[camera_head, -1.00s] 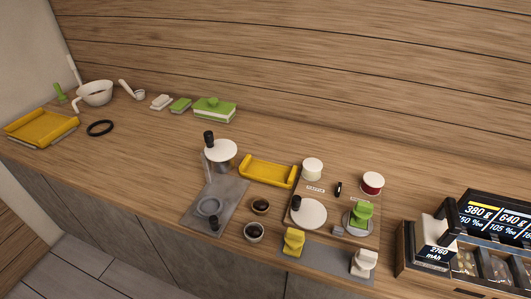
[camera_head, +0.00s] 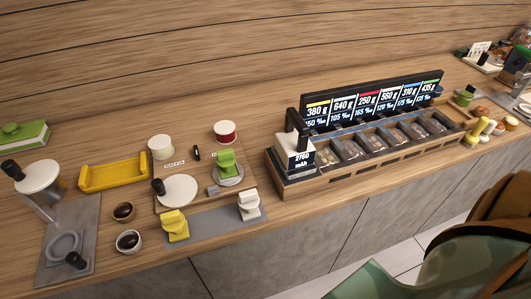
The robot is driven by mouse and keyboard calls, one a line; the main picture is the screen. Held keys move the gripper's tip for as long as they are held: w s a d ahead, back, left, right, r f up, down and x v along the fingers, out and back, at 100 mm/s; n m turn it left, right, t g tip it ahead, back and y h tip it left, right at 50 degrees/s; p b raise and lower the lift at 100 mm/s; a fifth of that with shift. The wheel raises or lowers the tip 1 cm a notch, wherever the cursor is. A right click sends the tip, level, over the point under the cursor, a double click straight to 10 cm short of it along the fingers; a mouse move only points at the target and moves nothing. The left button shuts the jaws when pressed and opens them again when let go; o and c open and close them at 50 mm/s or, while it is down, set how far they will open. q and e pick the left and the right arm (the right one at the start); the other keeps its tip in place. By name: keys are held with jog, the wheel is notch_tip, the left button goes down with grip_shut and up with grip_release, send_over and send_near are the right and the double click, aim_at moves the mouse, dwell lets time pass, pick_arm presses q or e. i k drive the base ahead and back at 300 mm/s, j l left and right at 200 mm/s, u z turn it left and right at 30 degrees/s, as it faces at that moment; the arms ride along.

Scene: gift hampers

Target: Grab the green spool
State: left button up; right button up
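A small green round thing (camera_head: 463,97) stands on the counter at the far right, past the display bin. It is the most spool-like green thing in view, but too small to tell for sure. A green stepped piece (camera_head: 228,164) sits on a round metal plate on the wooden board at centre left. A red and white spool-like cylinder (camera_head: 224,132) and a white one (camera_head: 161,147) stand at the back of that board. Neither of my grippers shows in the view.
A long wooden bin (camera_head: 300,180) with several compartments and a label display (camera_head: 372,100) stands mid-counter. A yellow tray (camera_head: 114,174), yellow piece (camera_head: 175,226) and white piece (camera_head: 248,206) are at left. Yellow bottles (camera_head: 476,131) stand at right. Chairs (camera_head: 495,215) are in front at lower right.

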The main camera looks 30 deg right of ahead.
aim_at(226, 158)
jog(key=z, duration=0.7)
